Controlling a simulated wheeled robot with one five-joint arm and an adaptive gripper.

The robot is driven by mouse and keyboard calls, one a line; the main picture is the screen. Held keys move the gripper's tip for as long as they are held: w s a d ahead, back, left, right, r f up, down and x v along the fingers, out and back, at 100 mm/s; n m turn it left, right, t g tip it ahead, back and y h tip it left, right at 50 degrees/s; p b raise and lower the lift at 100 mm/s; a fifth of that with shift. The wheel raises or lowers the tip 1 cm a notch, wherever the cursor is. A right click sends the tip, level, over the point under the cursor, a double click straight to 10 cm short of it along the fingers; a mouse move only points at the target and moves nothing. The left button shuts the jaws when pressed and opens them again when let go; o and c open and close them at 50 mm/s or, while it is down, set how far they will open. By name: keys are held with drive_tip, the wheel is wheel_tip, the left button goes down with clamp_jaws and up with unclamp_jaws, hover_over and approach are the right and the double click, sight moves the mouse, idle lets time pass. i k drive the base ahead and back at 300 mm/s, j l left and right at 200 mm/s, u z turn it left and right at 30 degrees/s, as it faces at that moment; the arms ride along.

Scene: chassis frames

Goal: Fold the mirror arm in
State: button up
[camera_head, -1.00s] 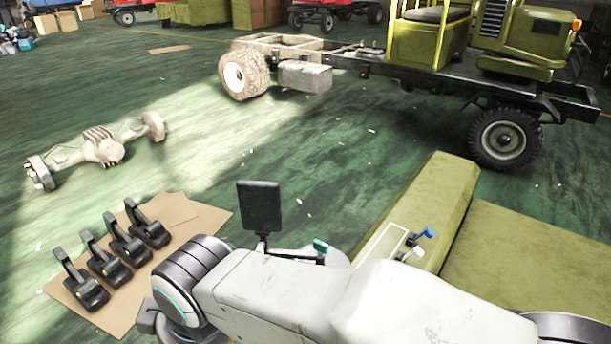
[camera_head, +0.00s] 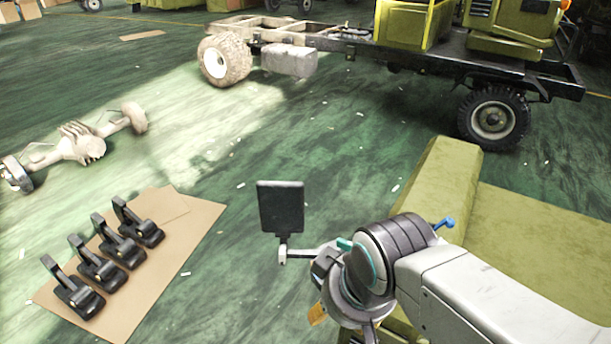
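The mirror (camera_head: 281,207) is a dark upright rectangular plate near the middle of the head view. Its grey mirror arm (camera_head: 305,253) runs right from a joint under the plate towards a small teal piece (camera_head: 344,244) beside my wrist. The mirror arm sticks out to the left of the olive body panel, over the green floor. My gripper (camera_head: 326,272) is at the right end of the mirror arm, mostly hidden by my wrist and flange. I cannot tell whether it touches the mirror arm, or whether its fingers are open.
A blue lever (camera_head: 445,223) stands on the olive panel (camera_head: 445,175), right of my wrist. Several black pedal units (camera_head: 125,248) lie on cardboard (camera_head: 195,215) at lower left. An axle (camera_head: 80,145) lies on the floor behind. A truck chassis (camera_head: 385,55) stands at the back.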

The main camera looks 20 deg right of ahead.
sight(294, 253)
drive_tip(key=j+u, duration=0.3)
drive_tip(key=u, duration=0.15)
drive_tip(key=j+u, duration=0.25)
drive_tip(key=u, duration=0.2)
drive_tip(key=i+j+u, duration=0.1)
drive_tip(key=j+u, duration=0.15)
drive_tip(key=u, duration=0.2)
drive_tip(key=i+j+u, duration=0.15)
drive_tip(key=u, duration=0.3)
drive_tip(key=j, duration=0.1)
